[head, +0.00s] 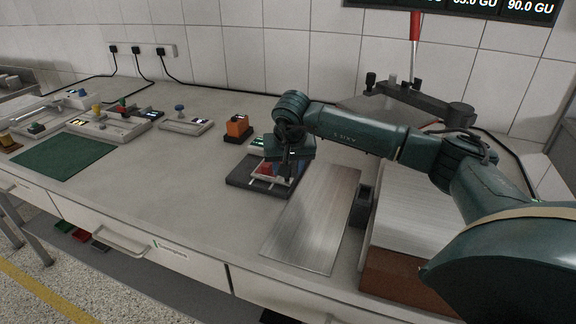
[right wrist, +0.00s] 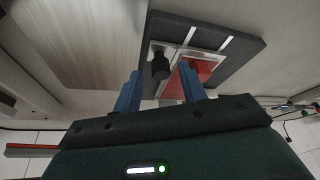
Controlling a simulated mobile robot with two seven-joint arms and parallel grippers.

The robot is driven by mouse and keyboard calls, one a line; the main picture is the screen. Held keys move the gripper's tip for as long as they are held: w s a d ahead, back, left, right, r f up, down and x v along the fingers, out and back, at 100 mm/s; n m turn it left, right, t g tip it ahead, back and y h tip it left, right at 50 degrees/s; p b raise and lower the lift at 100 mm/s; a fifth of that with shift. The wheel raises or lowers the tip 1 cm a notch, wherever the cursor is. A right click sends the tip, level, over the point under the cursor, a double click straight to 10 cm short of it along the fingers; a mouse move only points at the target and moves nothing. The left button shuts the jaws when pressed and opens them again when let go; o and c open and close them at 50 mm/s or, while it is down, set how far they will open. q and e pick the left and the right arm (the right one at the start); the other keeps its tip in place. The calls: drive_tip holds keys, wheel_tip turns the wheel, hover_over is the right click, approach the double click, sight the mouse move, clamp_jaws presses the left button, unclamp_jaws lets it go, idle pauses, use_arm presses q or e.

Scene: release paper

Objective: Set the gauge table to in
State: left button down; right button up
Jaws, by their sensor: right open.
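What looks like the gauge table is a dark grey base (head: 243,177) with light rails across it, near the middle of the bench. It also shows in the right wrist view (right wrist: 241,48). A red block (head: 266,169) sits on it, and the right wrist view shows the red part (right wrist: 203,70) beside a black knob (right wrist: 160,66). My right gripper (head: 286,172) is over the base, pointing down, and partly hides it. In the right wrist view its blue fingers (right wrist: 160,72) are apart, with the knob seen between them. I cannot tell whether they touch it. My left gripper is not in view.
A brushed metal plate (head: 312,218) lies right of the base. An orange block on a dark stand (head: 237,127) is behind it on the left. A green mat (head: 62,157) and several trays lie far left. Bare bench (head: 165,190) lies between.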

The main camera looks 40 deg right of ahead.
drive_tip(key=v, duration=1.3)
